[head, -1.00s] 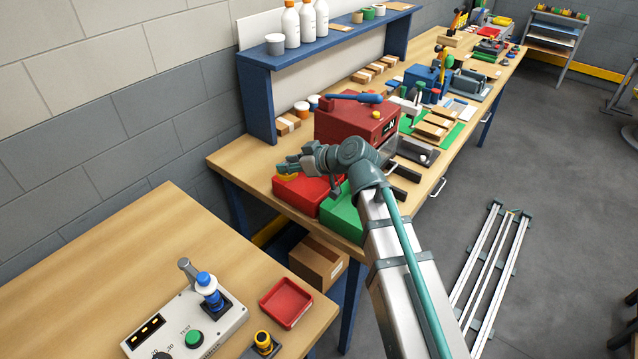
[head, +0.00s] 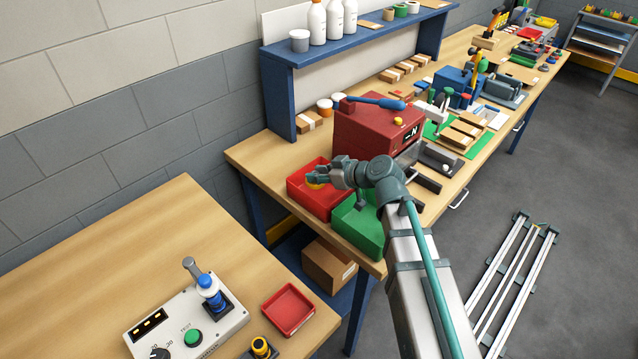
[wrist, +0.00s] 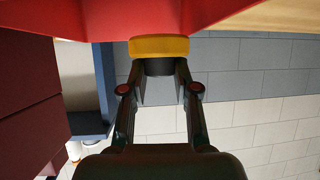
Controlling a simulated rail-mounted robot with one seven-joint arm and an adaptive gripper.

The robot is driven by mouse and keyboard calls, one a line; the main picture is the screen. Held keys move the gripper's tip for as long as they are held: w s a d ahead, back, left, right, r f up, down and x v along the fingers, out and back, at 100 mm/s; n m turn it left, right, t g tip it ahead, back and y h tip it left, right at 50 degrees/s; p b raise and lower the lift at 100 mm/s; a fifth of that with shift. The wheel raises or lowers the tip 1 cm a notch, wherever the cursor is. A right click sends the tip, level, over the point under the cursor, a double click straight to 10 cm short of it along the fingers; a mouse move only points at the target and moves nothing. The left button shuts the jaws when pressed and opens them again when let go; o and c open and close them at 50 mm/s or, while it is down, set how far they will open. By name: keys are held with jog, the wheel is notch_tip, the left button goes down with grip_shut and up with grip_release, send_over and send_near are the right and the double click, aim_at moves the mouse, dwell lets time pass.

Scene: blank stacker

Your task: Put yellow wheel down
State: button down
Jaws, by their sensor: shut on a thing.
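My gripper (head: 318,179) is shut on the yellow wheel and holds it over the red bin (head: 297,192). In the wrist view the yellow wheel (wrist: 160,46) shows edge-on, with a dark part below it between the fingertips (wrist: 161,78). The bin's red surface (wrist: 150,15) fills the top of that view, close behind the wheel. In the head view only a small yellow patch of the wheel (head: 316,185) shows beneath the fingers. I cannot tell whether the wheel touches the bin.
A green bin (head: 360,228) stands right beside the red bin, under my wrist. A red machine (head: 365,135) with a blue lever stands behind them. A blue shelf (head: 345,45) rises at the back. The near table's left part (head: 100,250) is clear.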

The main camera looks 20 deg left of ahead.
aim_at(324, 184)
jog(key=shift+f+p, duration=0.55)
jog(key=shift+f, duration=1.5)
jog(key=shift+f+b, duration=0.65)
jog(key=shift+b, duration=0.4)
jog(key=c, duration=0.9)
grip_release()
jog(key=shift+o, duration=0.2)
jog(key=shift+r, duration=0.1)
jog(key=shift+r+p, duration=0.7)
jog(key=shift+p, duration=0.4)
jog(key=b+v, duration=0.3)
jog(key=v, duration=0.9)
jog(key=shift+f, duration=0.2)
